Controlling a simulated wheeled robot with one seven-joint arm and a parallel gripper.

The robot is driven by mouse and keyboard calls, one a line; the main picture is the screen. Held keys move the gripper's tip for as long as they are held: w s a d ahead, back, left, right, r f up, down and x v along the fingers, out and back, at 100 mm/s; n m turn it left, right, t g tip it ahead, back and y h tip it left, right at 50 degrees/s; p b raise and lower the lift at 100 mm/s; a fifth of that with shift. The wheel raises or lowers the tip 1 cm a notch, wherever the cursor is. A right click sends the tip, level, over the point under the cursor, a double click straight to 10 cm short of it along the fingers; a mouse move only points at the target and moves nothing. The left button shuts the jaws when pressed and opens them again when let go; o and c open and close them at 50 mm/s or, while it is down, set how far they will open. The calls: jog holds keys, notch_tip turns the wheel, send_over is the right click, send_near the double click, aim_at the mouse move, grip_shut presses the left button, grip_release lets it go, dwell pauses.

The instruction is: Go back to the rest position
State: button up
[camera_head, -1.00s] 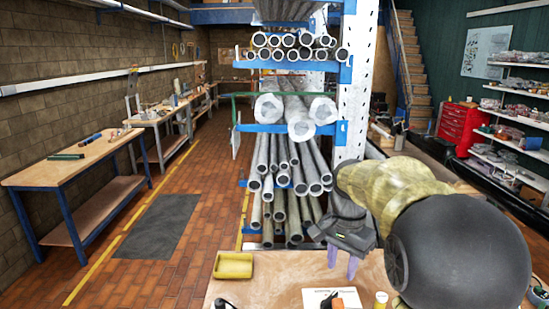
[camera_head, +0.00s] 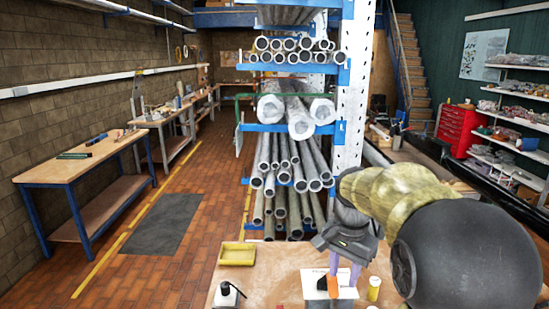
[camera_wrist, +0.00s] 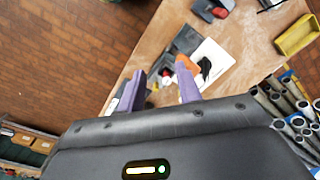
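My gripper (camera_head: 344,268) hangs over the near wooden table at the lower right of the head view, pointing down. Its two purple fingers are spread apart. In the wrist view my gripper (camera_wrist: 160,70) also shows open, with a clear gap and nothing held between the fingers. Below the fingers lies a white sheet (camera_wrist: 214,58) with an orange-and-black object (camera_wrist: 204,66) over it. In the head view the orange object (camera_head: 333,285) appears just beside the fingers, which hide part of the sheet.
The wooden table (camera_head: 270,280) also bears a yellow tray (camera_head: 237,255), a black-and-white item (camera_head: 227,294) and a small yellow cylinder (camera_head: 374,288). A blue rack of pipes (camera_head: 295,115) stands behind it. A workbench (camera_head: 75,167) stands left.

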jog(key=s+f+n+t, duration=0.2)
jog(key=s+f+n, duration=0.6)
jog(key=s+f, duration=0.5)
jog(key=shift+s+n, duration=0.3)
jog(key=shift+w, duration=0.1)
